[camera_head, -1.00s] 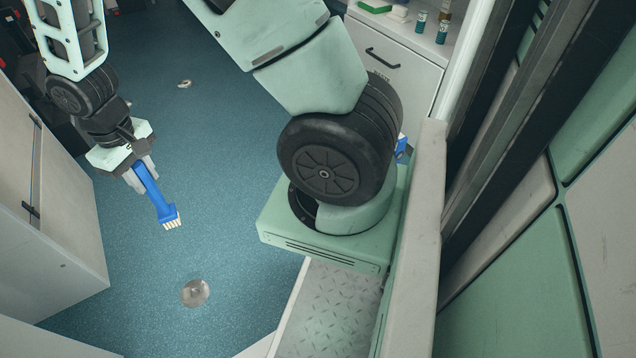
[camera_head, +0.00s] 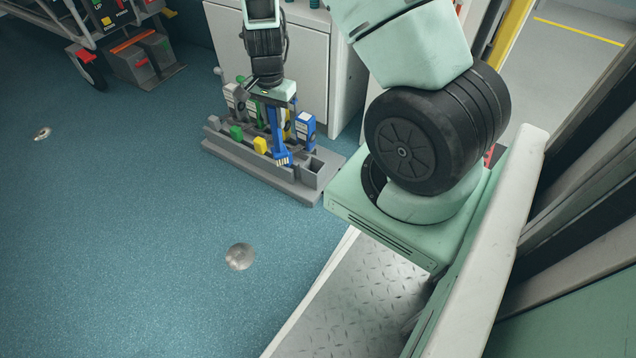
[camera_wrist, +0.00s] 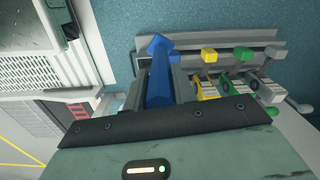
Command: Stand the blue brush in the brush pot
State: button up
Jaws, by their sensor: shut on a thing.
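The blue brush (camera_head: 276,139) hangs from my gripper (camera_head: 275,104), handle up and pale bristles down, close to upright. In the head view it overlaps the grey rack (camera_head: 238,150); whether it touches the rack I cannot tell. In the wrist view the brush (camera_wrist: 158,68) lies between the fingers of my gripper (camera_wrist: 160,88), which is shut on it. A square grey open-topped holder (camera_head: 316,171) at the right end of the rack looks like the brush pot. It appears empty and sits right of the bristles.
The rack also bears a blue-and-white box (camera_head: 305,128), a green block (camera_head: 236,132) and a yellow block (camera_head: 260,145). A white cabinet (camera_head: 305,65) stands behind it.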

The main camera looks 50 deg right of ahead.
jog(key=s+d+f+m+b, duration=0.35)
jog(key=d+f+m, duration=0.35)
jog(key=d+m, duration=0.35)
notch_tip(320, 180, down, 10)
jog(key=b, duration=0.5)
jog(key=shift+s+b, duration=0.35)
jog(key=shift+b, duration=0.05)
jog(key=shift+f, duration=0.2)
jog(key=o, duration=1)
jog(key=shift+a, duration=0.1)
jog(key=r+p, duration=0.3)
jog(key=r, duration=0.3)
jog(key=r+p, duration=0.4)
jog(key=r, duration=0.2)
jog(key=shift+s+r+p, duration=0.2)
jog(key=shift+r+p, duration=0.1)
